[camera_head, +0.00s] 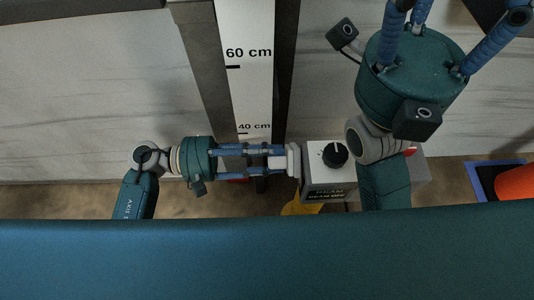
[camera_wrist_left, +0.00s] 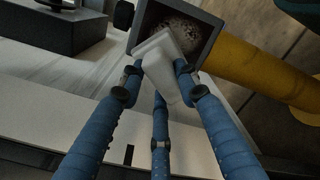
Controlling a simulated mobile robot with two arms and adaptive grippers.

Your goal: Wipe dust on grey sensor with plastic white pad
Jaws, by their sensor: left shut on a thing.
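My left gripper (camera_head: 280,160) comes in from the left and is shut on the white pad (camera_head: 293,160). In the left wrist view the gripper (camera_wrist_left: 161,78) has its blue fingers around the pad (camera_wrist_left: 160,62). The grey sensor (camera_head: 322,186) is a box with a black knob on top and BEAM lettering. In the left wrist view the sensor's (camera_wrist_left: 204,20) open face shows pale speckled dust (camera_wrist_left: 178,33) inside. The pad's far end overlaps the opening's lower edge; I cannot tell whether it touches. My right gripper (camera_head: 440,30) is at the upper right, its fingers running out of frame.
A yellow post (camera_wrist_left: 260,75) carries the sensor. A white ruler strip (camera_head: 245,90) marked 40 and 60 cm lies beyond the left gripper, between pale marbled panels (camera_head: 90,90). A blue-edged thing (camera_head: 482,180) and an orange thing (camera_head: 516,182) are at the far right.

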